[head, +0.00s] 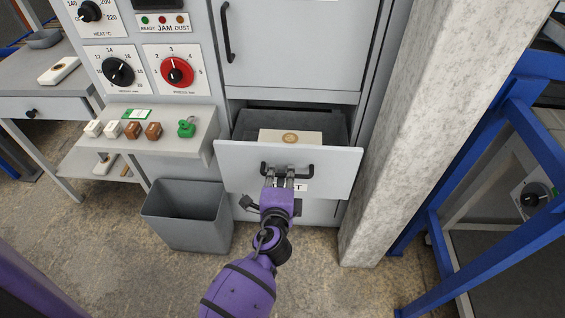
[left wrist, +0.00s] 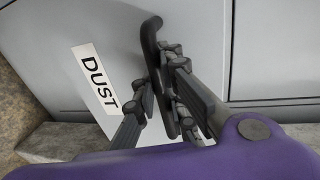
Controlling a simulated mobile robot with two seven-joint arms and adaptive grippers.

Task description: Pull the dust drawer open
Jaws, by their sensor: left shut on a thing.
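The dust drawer (head: 235,168) stands pulled out from the grey cabinet, with its inside showing from above. A pale box-like thing with a round brown mark (head: 290,137) lies in it. The drawer's black handle (head: 308,172) is on the front. My left gripper (head: 286,178) is shut on this handle. The left wrist view shows the fingers (left wrist: 172,100) on both sides of the handle (left wrist: 151,40), beside the white DUST label (left wrist: 97,80). In the head view my gripper hides most of that label. My right gripper is in neither view.
A grey bin (head: 187,215) stands on the floor left of the drawer. A concrete pillar (head: 430,110) rises close on the right, with a blue frame (head: 470,180) beyond it. A small shelf (head: 195,140) with several blocks and a green object (head: 187,127) juts out at left.

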